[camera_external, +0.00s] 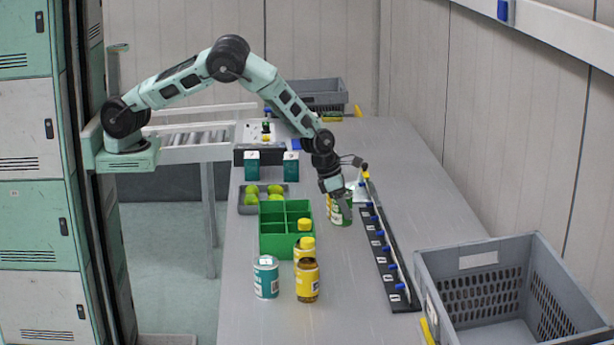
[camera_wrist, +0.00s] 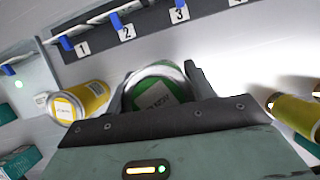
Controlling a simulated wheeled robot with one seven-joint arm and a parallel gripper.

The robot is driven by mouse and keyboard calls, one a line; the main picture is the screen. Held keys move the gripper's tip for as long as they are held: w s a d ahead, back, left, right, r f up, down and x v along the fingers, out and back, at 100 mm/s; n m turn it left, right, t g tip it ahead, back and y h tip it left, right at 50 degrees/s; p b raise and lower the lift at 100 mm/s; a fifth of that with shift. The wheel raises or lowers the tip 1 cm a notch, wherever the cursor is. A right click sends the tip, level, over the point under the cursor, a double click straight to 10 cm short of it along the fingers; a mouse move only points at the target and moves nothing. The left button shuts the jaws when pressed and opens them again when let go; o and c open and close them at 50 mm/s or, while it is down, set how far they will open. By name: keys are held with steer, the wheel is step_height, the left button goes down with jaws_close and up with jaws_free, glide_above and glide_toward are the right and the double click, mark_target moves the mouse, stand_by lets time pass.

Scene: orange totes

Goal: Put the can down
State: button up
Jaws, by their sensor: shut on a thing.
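A green can (camera_external: 343,210) with a pale label is between the fingers of my gripper (camera_external: 340,195), which is shut on it. In the wrist view the can's green and white top (camera_wrist: 157,92) shows between the two dark fingers. The can looks upright and low over the grey table; I cannot tell whether its base touches. A yellow can (camera_wrist: 88,100) stands close to the left of it in the wrist view and is mostly hidden behind it in the outside view.
A black numbered strip with blue pegs (camera_external: 390,262) runs to the right of the can. A green divided box (camera_external: 273,246), yellow-lidded jars (camera_external: 307,281) and a teal can (camera_external: 266,279) stand front left. A grey crate (camera_external: 478,262) is at the right. Bare table lies between jars and strip.

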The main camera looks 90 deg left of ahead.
mark_target(343, 220)
steer(key=shift+f+p, duration=0.45)
steer(key=shift+f, duration=2.2)
steer(key=shift+f, duration=0.15)
steer(key=o, duration=1.3)
